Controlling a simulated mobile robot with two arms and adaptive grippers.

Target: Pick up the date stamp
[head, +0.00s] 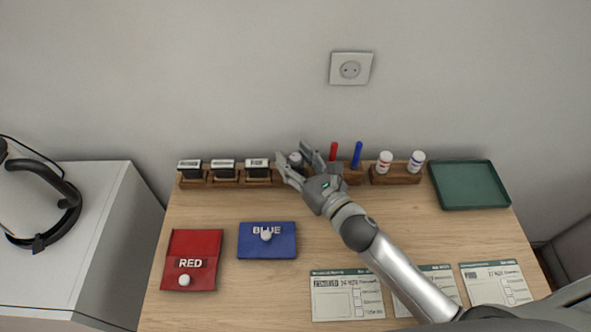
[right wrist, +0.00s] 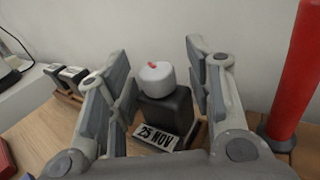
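The date stamp (right wrist: 166,113) is a dark block with a round white knob with a red mark on top and a plate reading "25 NOV". It stands upright in the wooden rack at the back of the table. My right gripper (head: 292,162) is open around it, with one finger on each side. In the right wrist view, gaps show between the stamp and both fingers (right wrist: 160,80). In the head view the stamp's pale knob (head: 296,158) shows between the fingers; the rest is mostly hidden. My left gripper is not in view.
Several dark stamps (head: 223,166) stand left of the gripper. A red marker (head: 333,151) and a blue marker (head: 357,154) stand close right. Two capped bottles (head: 385,161), a green tray (head: 468,184), red (head: 191,244) and blue (head: 281,248) pads and printed forms (head: 346,294) are around.

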